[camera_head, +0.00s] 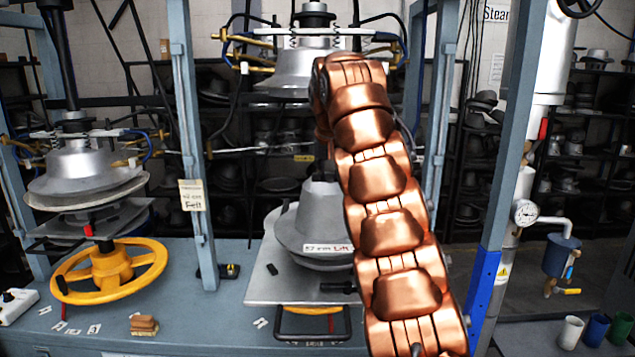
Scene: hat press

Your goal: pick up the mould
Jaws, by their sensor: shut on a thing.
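The mould (300,238) is a grey metal hat-shaped block with a wide rim, low in the middle of the picture. A small printed label is on its right side. It is at the grey square plate (265,287) of the middle press; I cannot tell whether it touches the plate. My gripper (322,182) is a dark shape pointing down at the mould's top, at the end of my copper arm. It is shut on the mould's top. The fingertips are hard to make out, and my arm hides the mould's right side.
A silver press head (290,72) hangs above. A blue-grey post (190,130) stands left, another (510,150) right. The left press has a yellow handwheel (110,270). A brown block (144,325) lies on the bench. Cups (571,332) and a steam pipe (540,70) are at right.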

